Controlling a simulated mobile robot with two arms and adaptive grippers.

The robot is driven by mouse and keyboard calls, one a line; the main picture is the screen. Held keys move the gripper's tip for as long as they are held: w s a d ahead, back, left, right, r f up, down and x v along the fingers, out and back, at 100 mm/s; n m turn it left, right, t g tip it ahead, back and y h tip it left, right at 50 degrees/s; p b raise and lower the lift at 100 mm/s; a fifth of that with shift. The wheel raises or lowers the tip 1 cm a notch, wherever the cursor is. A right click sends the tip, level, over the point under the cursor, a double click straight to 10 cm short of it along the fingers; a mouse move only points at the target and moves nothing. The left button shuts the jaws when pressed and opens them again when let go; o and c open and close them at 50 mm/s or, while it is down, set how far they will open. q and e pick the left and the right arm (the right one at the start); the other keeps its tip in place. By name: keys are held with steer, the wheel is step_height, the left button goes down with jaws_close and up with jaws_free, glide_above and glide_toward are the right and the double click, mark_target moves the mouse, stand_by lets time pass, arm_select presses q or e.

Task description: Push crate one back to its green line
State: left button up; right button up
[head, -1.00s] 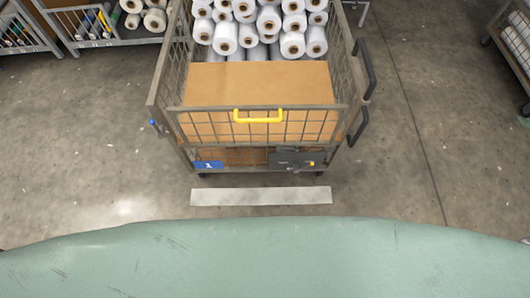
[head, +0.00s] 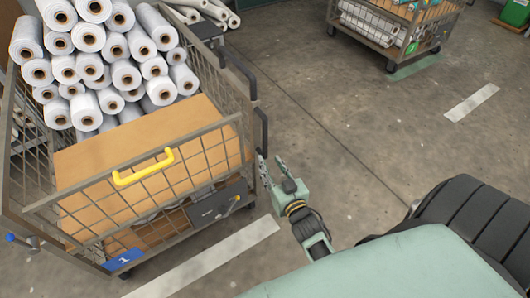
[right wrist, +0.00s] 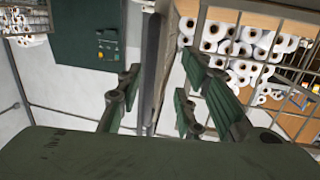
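Crate one (head: 125,175) is a wire-mesh cart on castors with a blue "1" label (head: 122,259), a yellow front handle (head: 143,168) and a dark handle (head: 262,128) at its right side. It holds stacked white rolls and a brown box. My right gripper (head: 270,166) is open, just beside the lower end of the dark handle. In the right wrist view its fingers (right wrist: 165,95) are spread, with a grey upright bar between them in the picture; I cannot tell whether they touch it. A green line (head: 416,66) shows under another cart; none shows by crate one. My left gripper is out of view.
A pale line (head: 210,258) lies on the floor in front of crate one, and another (head: 472,102) lies at the right. Another loaded cart (head: 385,30) stands at the back. The concrete floor between the carts is clear.

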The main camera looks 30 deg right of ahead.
mark_target(266, 142)
steer(key=r, duration=0.1)
steer(key=w+d+r, duration=0.1)
steer(key=r+t, duration=0.1)
steer(key=shift+w+d+r, duration=0.15)
steer(key=shift+w+d, duration=0.05)
steer(key=shift+d, duration=0.1)
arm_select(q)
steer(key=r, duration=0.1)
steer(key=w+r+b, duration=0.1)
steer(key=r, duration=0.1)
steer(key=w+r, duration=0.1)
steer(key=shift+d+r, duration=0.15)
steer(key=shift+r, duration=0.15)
arm_select(e)
steer(key=w, duration=0.4)
steer(key=w+d, duration=0.1)
steer(key=w, duration=0.1)
steer(key=shift+w+d, duration=0.1)
steer(key=shift+w, duration=0.25)
steer(key=shift+c, duration=0.4)
jaws_close()
